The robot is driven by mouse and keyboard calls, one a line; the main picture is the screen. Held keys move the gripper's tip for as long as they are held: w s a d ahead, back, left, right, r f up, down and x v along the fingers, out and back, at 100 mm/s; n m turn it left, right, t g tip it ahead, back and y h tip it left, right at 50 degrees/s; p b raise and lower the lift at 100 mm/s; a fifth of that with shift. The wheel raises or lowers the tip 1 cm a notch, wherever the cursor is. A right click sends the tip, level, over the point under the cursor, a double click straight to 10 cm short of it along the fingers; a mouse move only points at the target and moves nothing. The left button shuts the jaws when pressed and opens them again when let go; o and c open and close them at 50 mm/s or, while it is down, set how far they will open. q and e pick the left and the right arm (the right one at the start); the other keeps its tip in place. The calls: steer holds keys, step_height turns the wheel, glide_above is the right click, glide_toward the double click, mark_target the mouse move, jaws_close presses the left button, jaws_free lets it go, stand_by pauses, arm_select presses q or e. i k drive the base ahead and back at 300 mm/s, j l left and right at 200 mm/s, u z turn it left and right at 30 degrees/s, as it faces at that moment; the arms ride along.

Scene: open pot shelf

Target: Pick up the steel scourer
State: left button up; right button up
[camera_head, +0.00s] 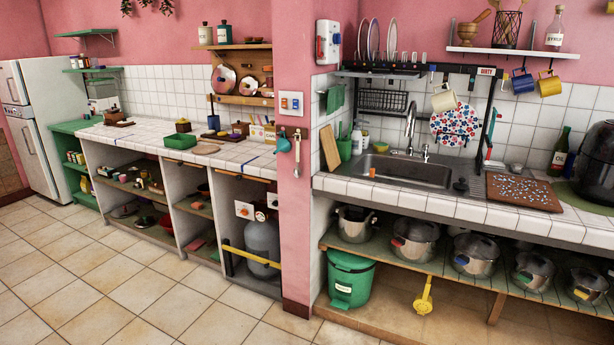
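I cannot make out the steel scourer with certainty. A small dark object (461,185) sits on the counter at the right edge of the steel sink (412,170); it is too small to tell what it is. A small orange item (372,171) is at the sink's left side. A rounded grey-brown item (380,147) sits behind the sink near the tap (410,120). Neither of my grippers is in view.
Several steel pots (415,238) stand on the open shelf below the counter. A green bin (350,279) is at the lower left. A brown speckled mat (523,192) lies right of the sink. A pink wall pillar (295,220) divides the counters; the tiled floor (130,290) in front is clear.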

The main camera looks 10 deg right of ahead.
mark_target(516, 168)
steer(key=i+l, duration=0.1)
steer(key=l, duration=0.45)
steer(key=i+l, duration=0.1)
steer(key=l, duration=0.45)
steer(key=i+l, duration=0.1)
steer(key=l, duration=0.45)
steer(key=i+l, duration=0.1)
steer(key=l, duration=0.45)
steer(key=u, duration=0.05)
